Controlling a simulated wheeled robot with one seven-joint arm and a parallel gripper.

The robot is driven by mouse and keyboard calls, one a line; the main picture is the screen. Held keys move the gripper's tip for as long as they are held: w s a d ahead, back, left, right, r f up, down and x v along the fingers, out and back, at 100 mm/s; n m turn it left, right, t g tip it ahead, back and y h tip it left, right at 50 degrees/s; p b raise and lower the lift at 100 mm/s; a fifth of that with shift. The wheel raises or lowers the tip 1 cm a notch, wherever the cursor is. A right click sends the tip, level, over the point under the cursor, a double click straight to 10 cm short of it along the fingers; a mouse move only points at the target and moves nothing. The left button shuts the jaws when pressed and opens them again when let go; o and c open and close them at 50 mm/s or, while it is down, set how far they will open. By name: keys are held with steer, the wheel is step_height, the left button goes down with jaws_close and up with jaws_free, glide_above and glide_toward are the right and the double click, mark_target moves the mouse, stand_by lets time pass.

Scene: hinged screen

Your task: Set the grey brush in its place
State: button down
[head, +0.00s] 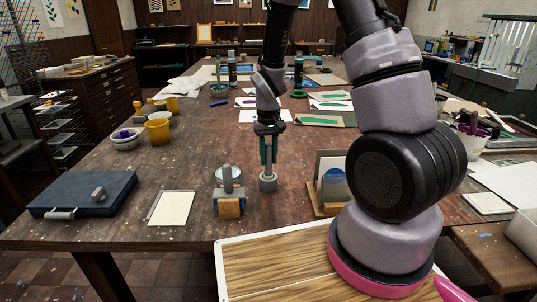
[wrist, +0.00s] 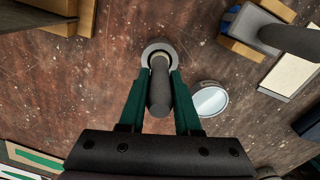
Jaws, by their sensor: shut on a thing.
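My gripper (head: 268,150) points down over the table with its green fingers shut on the grey brush. In the wrist view the brush's dark grey handle (wrist: 159,88) lies between the fingertips. A pale grey round holder (head: 268,184) stands on the table directly below the fingers. In the wrist view its ring (wrist: 147,48) surrounds the far end of the brush, with a dark gap showing inside. The brush's lower end is hidden in the head view, so I cannot tell whether it rests on the bottom of the holder.
A round shiny tin (wrist: 211,100) stands close beside the holder. A wooden block with a grey handle (head: 229,207) is at the front left of it. A wooden rack with cards (head: 331,180) stands to the right. A cream pad (head: 171,208) and dark case (head: 83,194) lie left.

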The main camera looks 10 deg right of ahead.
steer(key=shift+f, duration=0.9)
steer(key=c, duration=0.5)
jaws_free()
steer(key=shift+r, duration=0.1)
step_height(320, 180, up, 11)
steer(key=shift+f, duration=0.2)
steer(key=shift+r, duration=0.1)
